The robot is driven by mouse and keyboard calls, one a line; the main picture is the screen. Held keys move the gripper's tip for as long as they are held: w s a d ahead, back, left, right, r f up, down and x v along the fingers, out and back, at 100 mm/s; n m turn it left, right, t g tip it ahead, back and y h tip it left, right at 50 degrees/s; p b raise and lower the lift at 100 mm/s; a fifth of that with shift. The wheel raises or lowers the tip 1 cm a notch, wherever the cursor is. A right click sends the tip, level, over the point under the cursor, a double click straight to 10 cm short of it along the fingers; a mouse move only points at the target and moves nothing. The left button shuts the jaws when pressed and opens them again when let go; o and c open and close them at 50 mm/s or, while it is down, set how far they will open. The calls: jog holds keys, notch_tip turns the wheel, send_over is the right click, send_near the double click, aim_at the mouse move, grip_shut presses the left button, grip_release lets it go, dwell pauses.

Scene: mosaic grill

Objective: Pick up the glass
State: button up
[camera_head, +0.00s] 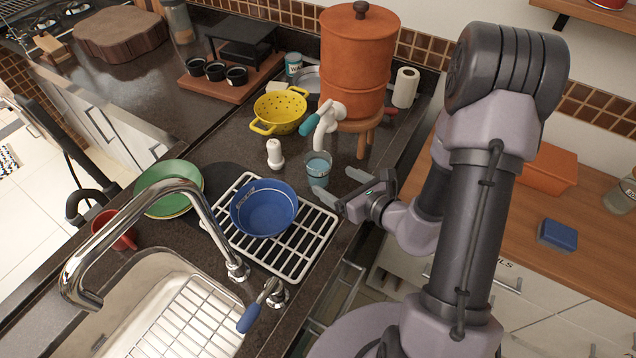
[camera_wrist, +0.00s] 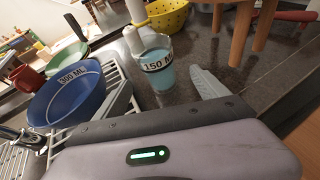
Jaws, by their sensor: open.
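The glass (camera_head: 318,168) stands upright on the dark counter and holds light blue liquid. It sits below the tap of the orange clay water filter, to the right of a small white bottle. In the wrist view the glass (camera_wrist: 155,70) carries a "150 ML" label. My gripper (camera_head: 338,186) is open and empty. Its fingers point left toward the glass, one finger near the glass's lower front and the other to its right. In the wrist view the fingers spread on either side below the glass, which stands just beyond them. I cannot tell whether a finger touches it.
A blue bowl (camera_head: 264,208) sits on a white rack (camera_head: 296,262) left of my gripper. The clay filter (camera_head: 357,62) stands on a wooden stool behind the glass. A yellow colander (camera_head: 280,111), a white bottle (camera_head: 274,154) and green plates (camera_head: 168,188) are nearby.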

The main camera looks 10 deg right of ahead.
aim_at(327, 175)
jog(key=x, duration=0.5)
jog(key=shift+w+r, duration=0.1)
jog(key=shift+w, duration=0.15)
jog(key=b+x, duration=0.2)
jog(key=x, duration=0.3)
jog(key=shift+w+a+f, duration=0.1)
jog(key=shift+a+f, duration=0.25)
jog(key=shift+r, duration=0.1)
grip_shut()
jog(key=shift+d, duration=0.1)
